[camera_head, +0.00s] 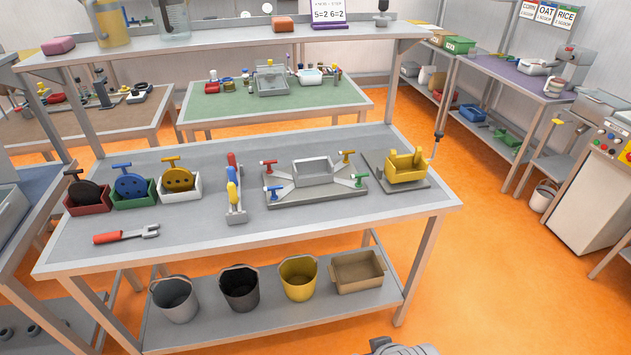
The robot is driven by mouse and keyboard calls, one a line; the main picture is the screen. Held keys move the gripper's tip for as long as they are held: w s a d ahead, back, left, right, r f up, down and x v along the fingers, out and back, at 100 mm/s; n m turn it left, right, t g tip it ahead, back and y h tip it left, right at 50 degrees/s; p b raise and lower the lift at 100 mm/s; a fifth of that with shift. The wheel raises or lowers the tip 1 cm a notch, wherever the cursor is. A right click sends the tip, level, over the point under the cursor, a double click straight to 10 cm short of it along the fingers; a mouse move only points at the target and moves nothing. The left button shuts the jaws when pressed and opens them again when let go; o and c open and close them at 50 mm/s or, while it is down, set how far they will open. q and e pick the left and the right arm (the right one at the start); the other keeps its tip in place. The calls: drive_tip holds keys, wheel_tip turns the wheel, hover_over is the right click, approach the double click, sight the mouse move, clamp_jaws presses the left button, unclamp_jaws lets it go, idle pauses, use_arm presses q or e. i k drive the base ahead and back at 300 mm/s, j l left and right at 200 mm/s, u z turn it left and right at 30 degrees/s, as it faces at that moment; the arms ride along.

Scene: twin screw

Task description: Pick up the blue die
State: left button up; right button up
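The blue die (130,186) is a round disc with holes and a T-shaped blue handle on top. It stands upright in a green bin (134,201) on the left part of the grey workbench (270,233). The bin's front wall hides its lower edge. Neither gripper shows clearly; only a grey part of my own body is cut off at the bottom edge.
A red-handled fork tool (126,234) lies in front of the bins. A stand with red, blue and yellow handles (235,190) is right of them. A clamp fixture (315,180) and a yellow press block (407,166) stand further right. An upper shelf (220,44) spans behind. The bench front is mostly clear.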

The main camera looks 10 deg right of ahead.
sight(131, 187)
drive_tip(key=i, duration=0.2)
drive_tip(key=i+u, duration=0.55)
drive_tip(key=u, duration=0.15)
